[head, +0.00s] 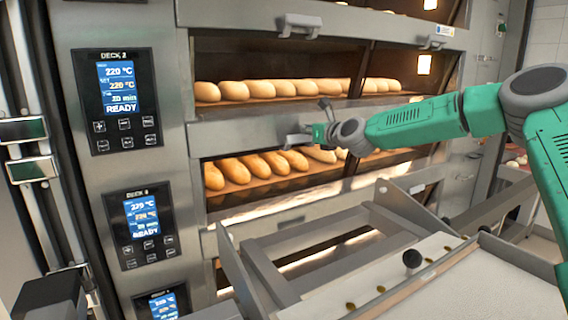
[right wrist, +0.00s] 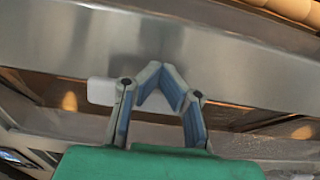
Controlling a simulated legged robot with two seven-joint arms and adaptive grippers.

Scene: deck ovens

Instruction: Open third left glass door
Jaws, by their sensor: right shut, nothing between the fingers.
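The deck oven has wide glass doors stacked between steel bars. One steel bar (head: 240,135) carries a handle (head: 297,138) at mid-height, and loaves show through the glass above and below it. My right gripper (head: 316,134) is at this handle's right side in the head view. In the right wrist view its fingers (right wrist: 160,72) are closed to a point with nothing between them, in front of the steel bar (right wrist: 225,60). The pale handle (right wrist: 101,92) shows behind and left of them. I cannot tell whether they touch it. My left gripper is not in view.
Control panels (head: 116,100) line the oven's left side. Another handle (head: 300,27) is on the bar above. A metal loading frame with a pale belt (head: 400,275) stands close in front of the lower doors, below my right arm.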

